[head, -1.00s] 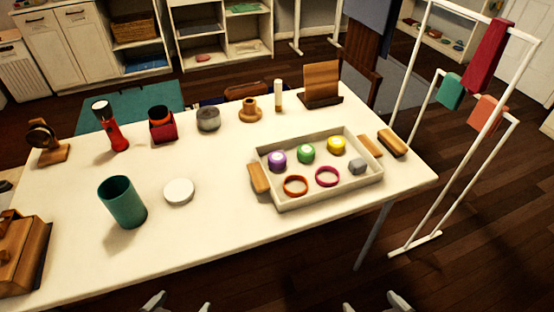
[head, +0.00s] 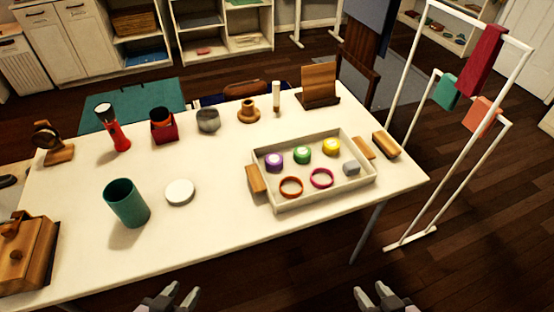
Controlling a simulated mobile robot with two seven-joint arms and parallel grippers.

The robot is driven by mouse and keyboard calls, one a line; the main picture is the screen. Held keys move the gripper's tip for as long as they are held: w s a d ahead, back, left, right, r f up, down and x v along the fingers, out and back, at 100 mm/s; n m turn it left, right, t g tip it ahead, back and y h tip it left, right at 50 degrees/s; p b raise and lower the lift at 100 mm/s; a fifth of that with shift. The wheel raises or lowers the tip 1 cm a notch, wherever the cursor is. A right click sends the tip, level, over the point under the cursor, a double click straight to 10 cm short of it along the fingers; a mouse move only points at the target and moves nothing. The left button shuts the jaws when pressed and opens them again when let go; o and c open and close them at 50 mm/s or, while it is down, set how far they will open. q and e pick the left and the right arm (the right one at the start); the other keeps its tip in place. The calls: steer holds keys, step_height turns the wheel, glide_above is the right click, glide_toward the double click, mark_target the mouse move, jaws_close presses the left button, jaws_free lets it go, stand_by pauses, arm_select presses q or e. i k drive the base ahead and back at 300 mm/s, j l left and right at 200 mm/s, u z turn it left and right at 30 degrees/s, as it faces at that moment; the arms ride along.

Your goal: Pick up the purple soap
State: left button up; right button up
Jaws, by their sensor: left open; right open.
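The purple soap (head: 274,161) is a small round piece with a pale top. It lies in the left back part of a cream tray (head: 327,196) on the white table, beside a green round piece (head: 303,155). My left gripper (head: 179,296) is open and empty at the bottom edge of the view, in front of the table. My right gripper (head: 372,298) is open and empty, also at the bottom edge, further right. Both are well apart from the tray and the soap.
The tray also holds a yellow piece (head: 331,146), an orange ring (head: 291,187), a magenta ring (head: 321,178) and a grey block (head: 351,168). A teal cup (head: 126,203) and white lid (head: 179,192) stand left. The table's front middle is clear. A white rack (head: 447,155) stands right.

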mark_target(275, 161)
steer(key=i+l, duration=0.1)
steer(key=l, duration=0.4)
steer(key=i+l+u, duration=0.1)
steer(key=l, duration=0.4)
steer(key=i+l+u, duration=0.1)
steer(key=l, duration=0.4)
steer(key=i+l, duration=0.15)
steer(key=l, duration=0.35)
steer(key=i+j, duration=0.15)
steer(key=i, duration=0.05)
